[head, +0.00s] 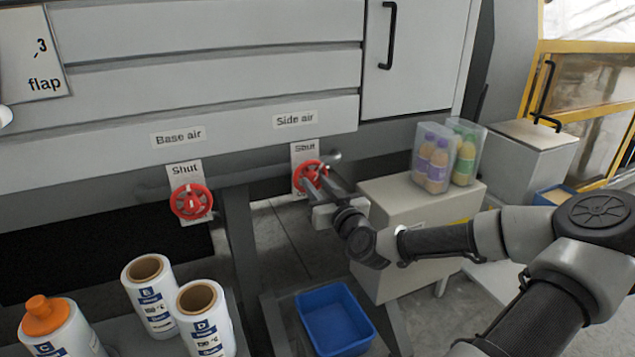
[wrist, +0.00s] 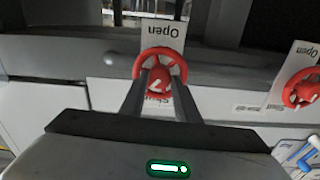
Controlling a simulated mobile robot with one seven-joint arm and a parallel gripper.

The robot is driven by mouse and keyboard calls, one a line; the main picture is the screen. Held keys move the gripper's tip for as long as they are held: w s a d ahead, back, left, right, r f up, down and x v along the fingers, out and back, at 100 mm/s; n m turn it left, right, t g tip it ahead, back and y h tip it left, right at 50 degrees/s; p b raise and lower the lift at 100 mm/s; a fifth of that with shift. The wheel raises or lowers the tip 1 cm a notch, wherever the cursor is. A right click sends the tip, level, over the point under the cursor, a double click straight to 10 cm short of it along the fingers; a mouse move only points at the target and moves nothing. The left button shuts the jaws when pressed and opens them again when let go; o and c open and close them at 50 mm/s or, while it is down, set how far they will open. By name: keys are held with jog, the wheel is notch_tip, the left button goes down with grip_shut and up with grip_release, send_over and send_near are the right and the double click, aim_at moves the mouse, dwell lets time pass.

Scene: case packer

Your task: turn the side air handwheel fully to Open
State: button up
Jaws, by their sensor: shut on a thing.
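The side air handwheel (head: 307,176) is a red spoked wheel under the "Side air" label (head: 295,119). A plate behind it reads "Shut" at the top in the head view; the lower part of the plate is mostly hidden. In the wrist view, which is upside down, the handwheel (wrist: 160,68) has a white mark on it, and the plate's "Open" end (wrist: 164,31) shows. My gripper (head: 322,184) reaches in from the right and is shut on the handwheel. Its two fingers (wrist: 158,84) lie across the wheel in the wrist view.
The red base air handwheel (head: 191,202) is to the left. A beige cabinet (head: 400,215) with clear bottle packs (head: 437,158) stands right of the wheel, close to my arm. A blue bin (head: 335,318) is below. Labelled rolls (head: 150,295) stand at lower left.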

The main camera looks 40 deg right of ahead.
jog(key=m+p, duration=0.2)
jog(key=m, duration=0.5)
jog(key=m+p, duration=0.1)
jog(key=m, duration=0.5)
jog(key=shift+m+p, duration=0.3)
jog(key=shift+m, duration=0.1)
jog(key=m, duration=0.3)
jog(key=shift+f+m, duration=0.1)
jog(key=shift+m, duration=0.2)
jog(key=m, duration=0.3)
jog(key=shift+m, duration=0.3)
jog(key=m, duration=0.6)
jog(key=shift+m, duration=0.4)
jog(key=o, duration=1)
jog(key=shift+o, duration=0.2)
